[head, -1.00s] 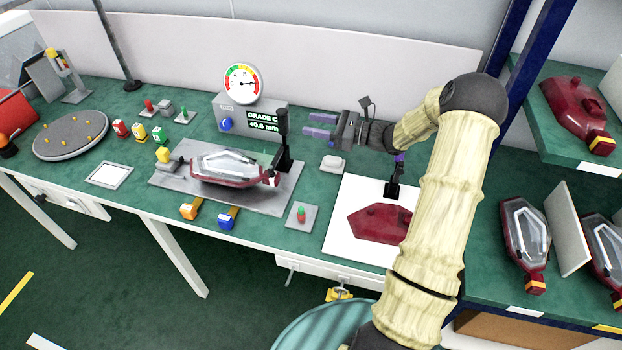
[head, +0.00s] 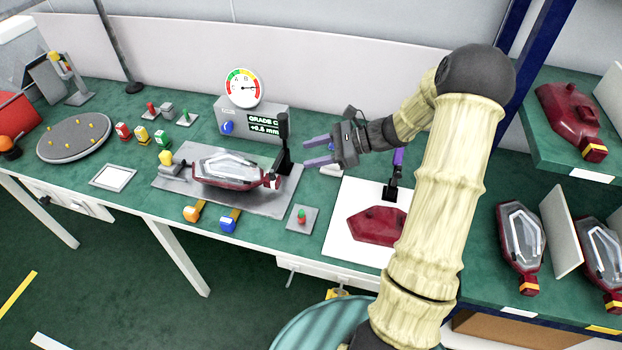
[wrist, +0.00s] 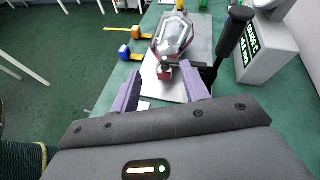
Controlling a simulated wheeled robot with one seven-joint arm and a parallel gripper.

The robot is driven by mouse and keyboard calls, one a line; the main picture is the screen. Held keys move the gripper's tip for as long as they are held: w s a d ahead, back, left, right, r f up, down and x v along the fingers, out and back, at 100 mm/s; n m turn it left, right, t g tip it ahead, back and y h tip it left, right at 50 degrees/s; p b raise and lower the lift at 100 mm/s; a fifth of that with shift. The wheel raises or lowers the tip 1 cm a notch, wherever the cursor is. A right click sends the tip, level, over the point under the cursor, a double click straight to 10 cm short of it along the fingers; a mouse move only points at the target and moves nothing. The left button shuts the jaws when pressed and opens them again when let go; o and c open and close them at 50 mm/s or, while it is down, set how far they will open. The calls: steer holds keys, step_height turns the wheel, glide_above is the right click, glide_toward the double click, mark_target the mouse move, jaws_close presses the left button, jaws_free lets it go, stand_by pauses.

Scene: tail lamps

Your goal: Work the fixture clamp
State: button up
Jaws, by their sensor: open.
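The fixture plate (head: 253,196) lies on the green bench with a red tail lamp (head: 226,169) with a clear lens on it. A clamp with an upright black handle (head: 283,132) stands at the plate's right end; the handle also shows in the wrist view (wrist: 232,38). A smaller clamp with a yellow knob (head: 166,158) sits at the plate's left end. My gripper (head: 306,152) is open and empty, to the right of the black handle and apart from it. In the wrist view the lamp (wrist: 173,40) lies ahead, between the purple fingers, and the handle right of them.
A grey gauge box (head: 250,118) with a dial (head: 243,87) reads "GRADE C" behind the fixture. Orange (head: 194,211) and blue (head: 230,220) blocks and a button plate (head: 302,219) lie in front. A white sheet (head: 345,225) with a red housing (head: 377,227) is at right.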

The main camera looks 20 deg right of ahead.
steer(key=s+a+r+n+g+h+p, duration=0.1)
steer(key=s+a+n+g+h+p, duration=0.1)
steer(key=s+n+h, duration=0.2)
steer(key=s+a+r+n+g+h+p, duration=0.2)
steer(key=s+a+n+h+p, duration=0.1)
steer(key=s+n, duration=0.3)
steer(key=shift+s+r+g+h+p, duration=0.3)
steer(key=shift+s+g+h, duration=0.15)
steer(key=shift+s, duration=0.8)
steer(key=s+r+n+t+h+p, duration=0.3)
steer(key=s+r+n+h+p, duration=0.1)
steer(key=n, duration=0.6)
step_height(320, 180, up, 3)
steer(key=shift+s+r+h, duration=0.15)
steer(key=shift+s+h, duration=0.4)
steer(key=shift+s, duration=0.5)
